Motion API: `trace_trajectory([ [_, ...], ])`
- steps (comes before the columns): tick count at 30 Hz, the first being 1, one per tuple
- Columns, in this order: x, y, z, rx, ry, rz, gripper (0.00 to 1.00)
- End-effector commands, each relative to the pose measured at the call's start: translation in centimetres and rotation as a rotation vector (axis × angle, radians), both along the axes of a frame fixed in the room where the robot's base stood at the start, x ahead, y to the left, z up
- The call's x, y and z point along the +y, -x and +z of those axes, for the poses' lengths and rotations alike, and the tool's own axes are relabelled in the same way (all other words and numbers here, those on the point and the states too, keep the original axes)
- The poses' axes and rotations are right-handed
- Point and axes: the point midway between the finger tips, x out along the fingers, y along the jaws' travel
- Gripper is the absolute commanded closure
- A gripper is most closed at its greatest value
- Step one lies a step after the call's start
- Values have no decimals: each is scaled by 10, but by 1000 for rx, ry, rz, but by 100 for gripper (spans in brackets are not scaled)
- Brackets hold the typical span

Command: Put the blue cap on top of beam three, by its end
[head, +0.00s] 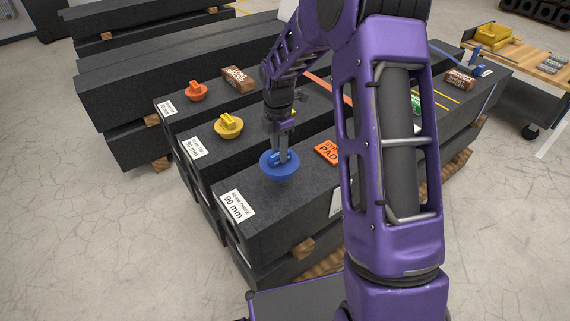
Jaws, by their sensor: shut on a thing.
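The blue cap (267,170) is a round disc with a raised grip. It is at the top face of beam three (250,190), near the end with the white "BEAM THREE 90 mm" label (233,206). My gripper (281,156) points down from above and is shut on the cap's grip. The cap looks level. I cannot tell whether it touches the beam or hangs just above it. The gripper's fingers hide part of the cap's grip.
A yellow cap (228,126) sits on the "80 mm" beam and an orange cap (196,91) on the beam behind. A wooden cart (525,65) stands at right. My purple arm hides the middle right.

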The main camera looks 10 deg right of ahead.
Motion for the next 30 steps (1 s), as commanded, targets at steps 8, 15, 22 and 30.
trace_trajectory([
  [8, 1, 0, -27, 1, 0, 1, 100],
  [15, 0, 0, -53, 1, 1, 0, 100],
  [22, 0, 0, -53, 0, 1, 0, 52],
  [30, 0, 0, -52, 0, 1, 0, 36],
])
